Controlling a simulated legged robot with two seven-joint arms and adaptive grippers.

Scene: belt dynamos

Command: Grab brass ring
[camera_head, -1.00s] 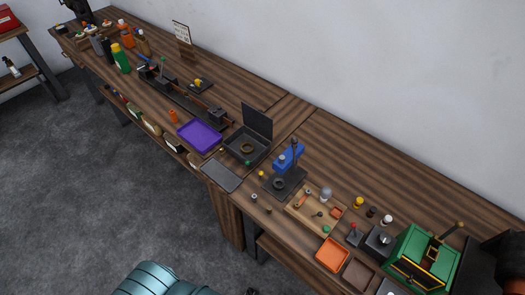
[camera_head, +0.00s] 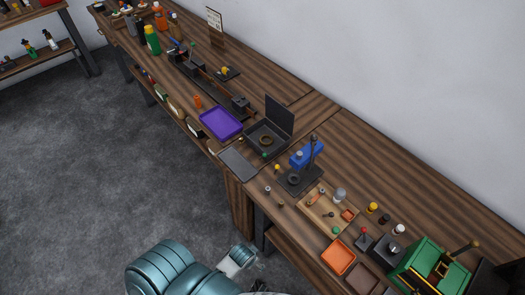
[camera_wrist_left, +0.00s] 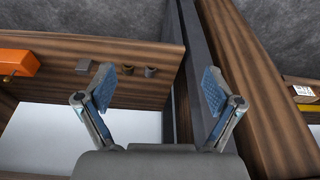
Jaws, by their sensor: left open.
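A brass-coloured ring (camera_head: 266,140) lies inside a black box (camera_head: 283,148) with its lid open, on the wooden bench in the head view. The ring is small and dark there, so its detail is hard to tell. My left arm is low in the head view, in front of the bench and well short of the box. In the left wrist view my left gripper (camera_wrist_left: 158,92) is open, with nothing between its fingers. The ring does not show in that view. My right gripper is not in view.
A purple tray (camera_head: 221,124) and a grey pad (camera_head: 239,162) lie near the box. A blue and black press (camera_head: 301,168), a wooden parts tray (camera_head: 327,211), an orange tray (camera_head: 338,256) and a green machine (camera_head: 430,265) stand to the right. The bench edge lies before my gripper.

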